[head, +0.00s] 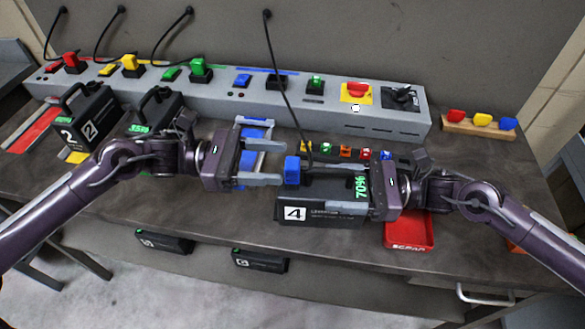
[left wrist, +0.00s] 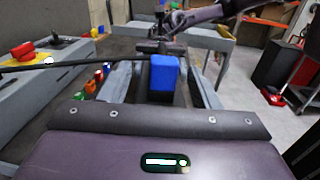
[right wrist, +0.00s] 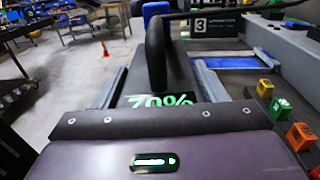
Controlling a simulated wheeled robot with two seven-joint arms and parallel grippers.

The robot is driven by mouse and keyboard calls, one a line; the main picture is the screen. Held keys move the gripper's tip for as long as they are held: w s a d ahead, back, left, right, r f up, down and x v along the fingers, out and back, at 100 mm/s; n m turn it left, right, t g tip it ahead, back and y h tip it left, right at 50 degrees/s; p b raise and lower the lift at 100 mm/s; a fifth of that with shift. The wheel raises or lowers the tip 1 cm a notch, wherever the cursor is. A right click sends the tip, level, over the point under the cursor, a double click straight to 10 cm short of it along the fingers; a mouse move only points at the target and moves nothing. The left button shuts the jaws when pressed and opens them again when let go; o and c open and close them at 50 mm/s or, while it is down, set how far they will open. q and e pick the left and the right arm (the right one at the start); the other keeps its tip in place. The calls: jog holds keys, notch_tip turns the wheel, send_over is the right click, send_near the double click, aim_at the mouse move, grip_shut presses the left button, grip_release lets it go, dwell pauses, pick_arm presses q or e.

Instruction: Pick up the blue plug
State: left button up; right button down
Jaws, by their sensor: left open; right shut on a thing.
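The blue plug (head: 292,170) is at the left end of battery 4 (head: 325,212), with a black cable running up from it to the wall. My left gripper (head: 281,164) is open, with its fingertips close to the plug from the left. In the left wrist view the blue plug (left wrist: 164,75) stands between the two fingers, with gaps at both sides. My right gripper (head: 340,190) is shut on battery 4, which reads 70%. In the right wrist view the battery's black handle (right wrist: 156,50) rises between the fingers. I cannot tell whether the plug sits in the battery.
A grey panel (head: 330,104) with coloured sockets, plugs and a red stop button (head: 357,92) runs along the back. Batteries stand at the left. A red scrap tray (head: 409,233) lies by the right gripper. Small coloured blocks (head: 345,153) sit behind battery 4.

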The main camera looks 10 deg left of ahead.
aim_at(293, 173)
pick_arm(q)
jog(key=shift+s+d+r, duration=0.1)
jog(key=shift+d, duration=1.45)
jog(key=shift+s+d+r, duration=0.1)
jog(key=shift+d, duration=1.45)
jog(key=shift+c, duration=0.5)
jog(key=c, duration=1)
